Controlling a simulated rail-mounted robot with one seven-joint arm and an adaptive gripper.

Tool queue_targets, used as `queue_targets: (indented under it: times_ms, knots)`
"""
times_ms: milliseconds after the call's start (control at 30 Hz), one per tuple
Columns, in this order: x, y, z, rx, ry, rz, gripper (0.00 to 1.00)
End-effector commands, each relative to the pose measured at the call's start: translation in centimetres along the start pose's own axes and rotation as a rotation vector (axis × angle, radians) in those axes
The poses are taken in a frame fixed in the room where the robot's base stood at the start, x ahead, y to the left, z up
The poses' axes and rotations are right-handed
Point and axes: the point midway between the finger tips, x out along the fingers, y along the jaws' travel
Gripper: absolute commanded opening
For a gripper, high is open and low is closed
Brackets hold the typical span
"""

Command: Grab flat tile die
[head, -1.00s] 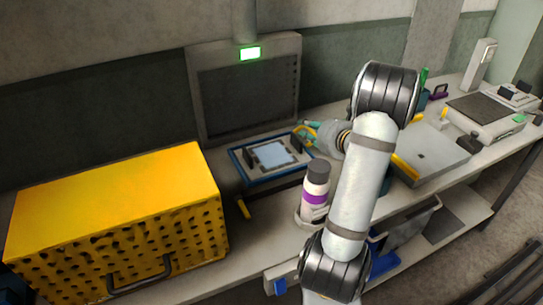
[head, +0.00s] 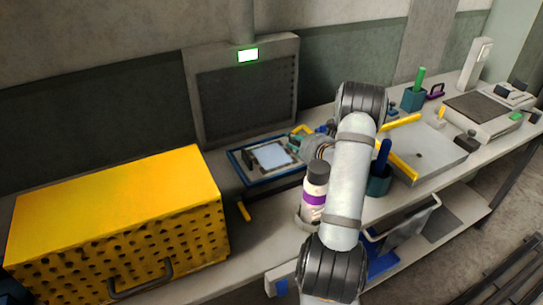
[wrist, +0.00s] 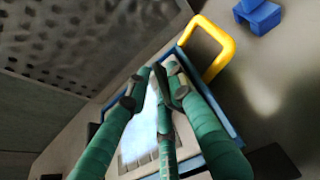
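A pale flat plate (head: 272,154) lies in a blue-rimmed tray (head: 240,174) in front of the dark upright panel; I cannot tell for sure that this is the tile die. The plate also shows in the wrist view (wrist: 140,128), partly behind my fingers. My gripper (wrist: 160,72) has green fingers whose tips come close together over the tray. In the head view my gripper (head: 300,143) points left at the tray's right side, partly hidden by my arm. I see nothing held. The gap to the plate and the finger opening are unclear.
A yellow loop handle (wrist: 220,48) and a blue block (wrist: 258,14) lie beside the tray. A bottle with a purple band (head: 315,190) stands in front. A perforated yellow box (head: 115,220) fills the left. A teal cup (head: 378,182) and grey plate (head: 428,152) are right.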

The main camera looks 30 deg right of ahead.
Motion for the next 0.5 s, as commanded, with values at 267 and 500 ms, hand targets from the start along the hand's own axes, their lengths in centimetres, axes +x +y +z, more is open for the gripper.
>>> queue_targets:
  times_ms: [267,500]
  knots:
    - [0.01,0.00,-0.02,0.000,0.000,0.000,0.15]
    - [-0.01,0.02,-0.03,0.000,0.001,0.000,0.01]
